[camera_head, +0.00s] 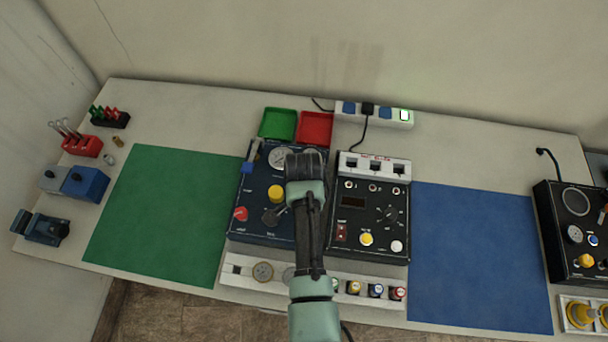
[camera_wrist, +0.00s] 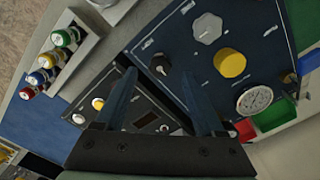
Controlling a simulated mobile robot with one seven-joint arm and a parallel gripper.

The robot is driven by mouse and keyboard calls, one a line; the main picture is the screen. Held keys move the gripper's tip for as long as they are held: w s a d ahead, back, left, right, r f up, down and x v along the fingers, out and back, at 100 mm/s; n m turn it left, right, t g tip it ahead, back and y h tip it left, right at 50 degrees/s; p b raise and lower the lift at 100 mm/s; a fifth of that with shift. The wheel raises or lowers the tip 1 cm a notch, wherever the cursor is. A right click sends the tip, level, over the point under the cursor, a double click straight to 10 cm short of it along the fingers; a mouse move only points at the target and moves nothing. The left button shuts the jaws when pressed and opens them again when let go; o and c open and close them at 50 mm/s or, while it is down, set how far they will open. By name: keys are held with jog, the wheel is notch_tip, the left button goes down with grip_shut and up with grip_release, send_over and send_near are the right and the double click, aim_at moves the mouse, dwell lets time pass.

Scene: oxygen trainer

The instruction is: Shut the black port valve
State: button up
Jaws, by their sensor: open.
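A small black valve knob (camera_wrist: 160,65) stands on the dark blue panel (camera_wrist: 275,45), near its edge in the wrist view. A grey lobed knob (camera_wrist: 208,28) and a yellow knob (camera_wrist: 230,63) are beside it. My gripper (camera_wrist: 159,78) is open and empty. Its two fingers point toward the panels, with the black knob showing between and beyond the tips; I see no contact. In the head view my gripper (camera_head: 306,165) is over the right part of the blue panel (camera_head: 255,232). My arm hides the black knob there.
A black instrument box (camera_head: 375,250) stands close to the right of the panel. A white rack (camera_head: 325,280) with several coloured caps lies in front. Red (camera_head: 315,127) and green (camera_head: 279,124) trays are behind. The green (camera_head: 165,215) and blue (camera_head: 478,255) mats are clear.

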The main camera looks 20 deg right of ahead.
notch_tip(320, 180, up, 10)
jog(key=b, duration=0.1)
jog(key=shift+b, duration=0.3)
dwell(0.4)
jog(key=w+a+r+n+t+h+b, duration=0.1)
jog(key=w+r+n+t+b, duration=0.25)
jog(key=w+r+t, duration=0.65)
jog(key=w+a+r+n+t+h+b, duration=0.15)
jog(key=w+r+n+t, duration=0.35)
jog(key=r, duration=0.8)
jog(key=a+r+n+t+b, duration=0.2)
jog(key=a+r+t, duration=0.1)
jog(key=r, duration=0.9)
jog(key=s+a+r+n+t+y+b, duration=0.1)
jog(key=s+a+r+n+t, duration=0.1)
jog(key=s+r, duration=0.5)
jog(key=s+a+r+n+t+y+b, duration=0.1)
jog(key=s+a+r+n+t, duration=0.2)
jog(key=r, duration=0.9)
jog(key=s+a+t, duration=0.2)
jog(key=s+t, duration=0.2)
jog(key=s, duration=0.1)
